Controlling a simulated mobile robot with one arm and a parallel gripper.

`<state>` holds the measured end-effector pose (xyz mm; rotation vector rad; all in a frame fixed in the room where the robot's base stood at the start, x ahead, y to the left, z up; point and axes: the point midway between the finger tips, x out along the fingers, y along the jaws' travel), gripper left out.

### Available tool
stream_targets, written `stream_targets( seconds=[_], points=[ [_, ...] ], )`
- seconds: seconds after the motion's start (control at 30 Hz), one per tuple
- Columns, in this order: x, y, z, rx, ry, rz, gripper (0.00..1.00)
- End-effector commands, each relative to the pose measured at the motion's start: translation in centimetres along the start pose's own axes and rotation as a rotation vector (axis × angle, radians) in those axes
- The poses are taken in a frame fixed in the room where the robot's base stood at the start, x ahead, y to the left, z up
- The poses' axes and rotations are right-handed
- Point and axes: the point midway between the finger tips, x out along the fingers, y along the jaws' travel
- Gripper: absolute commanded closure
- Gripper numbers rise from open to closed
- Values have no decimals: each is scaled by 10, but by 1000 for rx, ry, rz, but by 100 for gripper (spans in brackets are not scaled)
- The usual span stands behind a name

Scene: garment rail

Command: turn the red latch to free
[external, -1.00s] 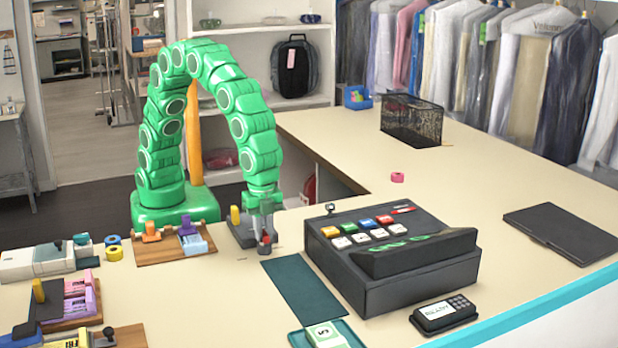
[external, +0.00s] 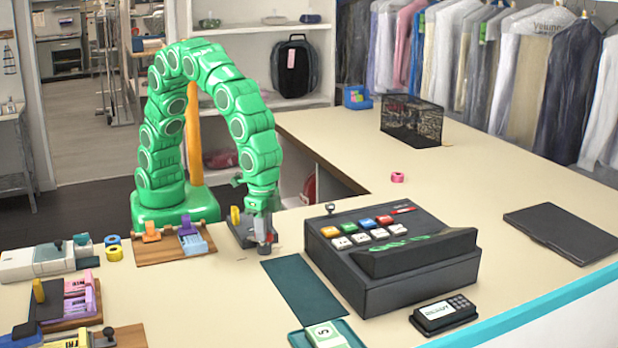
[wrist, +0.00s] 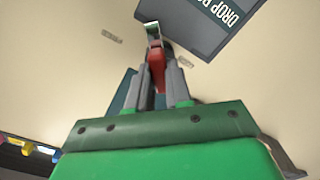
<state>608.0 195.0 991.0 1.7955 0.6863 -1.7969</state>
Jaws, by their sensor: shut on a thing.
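My gripper (external: 264,232) points down at the counter, beside a grey block (external: 245,236) with a yellow upright piece (external: 235,215). In the wrist view, my two grey fingers (wrist: 160,88) are closed on the red latch (wrist: 157,72), one on each side of it. A pale grey end piece (wrist: 153,32) shows beyond the red part.
A wooden board with orange and purple pieces (external: 172,250) stands just left of my gripper. A dark mat (external: 303,289) lies in front, and the black register (external: 395,275) stands to the right. The counter beyond the register is mostly clear.

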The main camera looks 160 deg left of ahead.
Motion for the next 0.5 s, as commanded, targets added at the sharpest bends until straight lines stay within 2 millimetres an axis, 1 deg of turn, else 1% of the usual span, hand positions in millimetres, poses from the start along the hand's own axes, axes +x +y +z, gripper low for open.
stream_targets(
  seconds=[0.2,0.5],
  points=[
    [0,-1,-1,-206,2,-2,100],
    [0,-1,-1,-467,2,-1,100]
  ],
)
